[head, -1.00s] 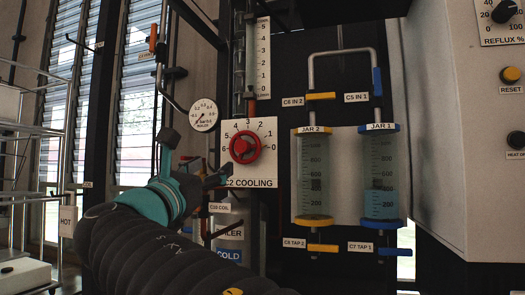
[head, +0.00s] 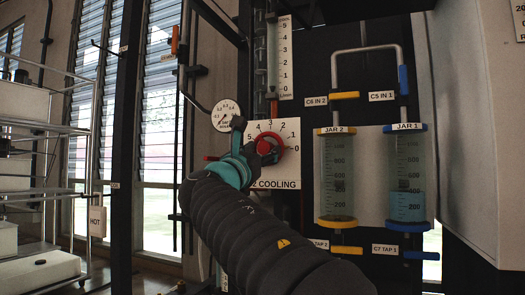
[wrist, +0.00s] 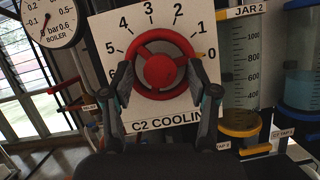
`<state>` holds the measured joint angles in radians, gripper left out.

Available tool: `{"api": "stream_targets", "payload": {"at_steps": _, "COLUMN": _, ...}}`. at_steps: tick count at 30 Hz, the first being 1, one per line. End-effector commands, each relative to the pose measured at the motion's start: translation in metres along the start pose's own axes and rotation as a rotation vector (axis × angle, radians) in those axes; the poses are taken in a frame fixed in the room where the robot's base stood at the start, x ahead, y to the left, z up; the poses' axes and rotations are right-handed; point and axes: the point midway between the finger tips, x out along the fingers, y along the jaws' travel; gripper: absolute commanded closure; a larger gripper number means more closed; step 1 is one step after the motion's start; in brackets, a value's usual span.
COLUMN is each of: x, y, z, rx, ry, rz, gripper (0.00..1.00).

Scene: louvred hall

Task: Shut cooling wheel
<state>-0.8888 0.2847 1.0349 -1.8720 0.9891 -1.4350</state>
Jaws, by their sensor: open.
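The red cooling wheel (wrist: 160,68) is mounted on a white plate (wrist: 107,27) marked with numbers and "C2 COOLING". In the head view the wheel (head: 268,141) is partly hidden by my gripper (head: 262,152). In the wrist view my gripper (wrist: 158,82) is open, its two fingers at the lower left and lower right of the wheel's rim. The fingertips overlap the rim in the picture; I cannot tell whether they touch it. The 0 is at the plate's right. The wheel's exact setting is hard to read.
A round boiler gauge (head: 225,115) is left of the plate. Jar 2 (head: 338,175) and jar 1 (head: 405,175) stand to the right, with yellow and blue taps. A grey cabinet (head: 468,120) juts out at the far right. A rack (head: 45,150) stands at the left.

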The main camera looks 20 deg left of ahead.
Motion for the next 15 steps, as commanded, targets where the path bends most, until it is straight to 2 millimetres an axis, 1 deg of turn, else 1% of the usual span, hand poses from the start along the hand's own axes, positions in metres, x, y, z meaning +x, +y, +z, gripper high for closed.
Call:
{"api": "stream_targets", "payload": {"at_steps": 4, "x": -0.0001, "y": -0.0001, "z": -0.0001, "rx": 0.000, "ry": 0.000, "rz": 0.000, "gripper": 0.41}}
{"api": "stream_targets", "payload": {"at_steps": 5, "x": -0.0001, "y": -0.0001, "z": -0.0001, "rx": 0.000, "ry": 0.000, "rz": 0.000, "gripper": 0.43}}
{"api": "stream_targets", "payload": {"at_steps": 6, "x": -0.0001, "y": -0.0001, "z": -0.0001, "rx": 0.000, "ry": 0.000, "rz": 0.000, "gripper": 0.53}}
{"api": "stream_targets", "payload": {"at_steps": 8, "x": -0.0002, "y": -0.0001, "z": 0.0000, "rx": 0.000, "ry": 0.000, "rz": 0.000, "gripper": 0.68}}
{"api": "stream_targets", "payload": {"at_steps": 9, "x": -0.0002, "y": -0.0001, "z": 0.0000, "rx": 0.000, "ry": 0.000, "rz": 0.000, "gripper": 0.78}}
{"api": "stream_targets", "payload": {"at_steps": 12, "x": -0.0002, "y": -0.0001, "z": 0.0000, "rx": 0.000, "ry": 0.000, "rz": 0.000, "gripper": 1.00}}
{"api": "stream_targets", "payload": {"at_steps": 15, "x": -0.0001, "y": 0.0001, "z": 0.0003, "rx": 0.003, "ry": 0.000, "rz": -0.001, "gripper": 1.00}}
